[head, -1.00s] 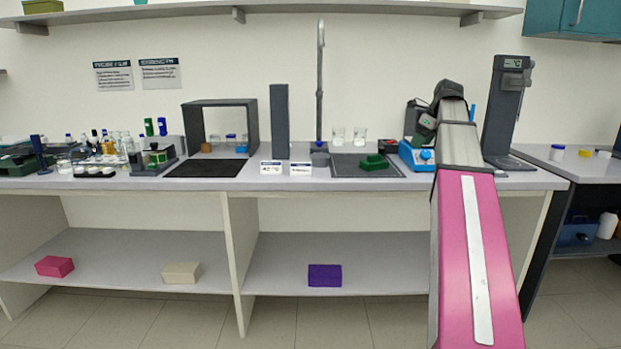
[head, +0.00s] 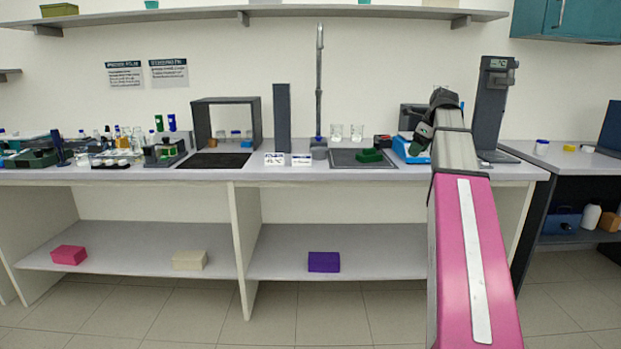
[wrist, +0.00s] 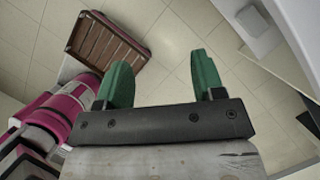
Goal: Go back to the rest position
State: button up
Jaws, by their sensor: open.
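My gripper (wrist: 160,82) shows in the wrist view with its two green fingers spread apart and nothing between them. Tiled floor lies beyond the fingertips. In the head view my pink and grey arm reaches forward at the right, in front of the bench (head: 330,177). The fingers themselves are hidden there behind the arm's end, so I cannot tell how near they are to the bench things behind it.
A blue device (head: 411,150) stands behind my arm's end, with a tall dark instrument (head: 490,105) to its right. The lower shelf holds a purple box (head: 323,262). The floor in front is clear.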

jog(key=s+a+f+n+g, duration=0.1)
jog(key=s+a+f+n, duration=0.2)
jog(key=f, duration=0.6)
jog(key=s+a+f+n+h, duration=0.1)
jog(key=a+f+n, duration=0.3)
jog(key=f, duration=0.5)
jog(key=s+a+f+n+g, duration=0.1)
jog(key=a+f+n, duration=0.3)
jog(key=f, duration=0.5)
jog(key=s+a+f+n+h, duration=0.1)
jog(key=s+a+f+n, duration=0.2)
jog(key=s+f+n, duration=0.4)
jog(key=s+a+f+n+g+h, duration=0.1)
jog(key=s+a+f+n, duration=0.2)
jog(key=s+f+n, duration=0.5)
notch_tip(320, 180, down, 6)
jog(key=shift+s+a, duration=0.25)
jog(key=shift+s, duration=0.1)
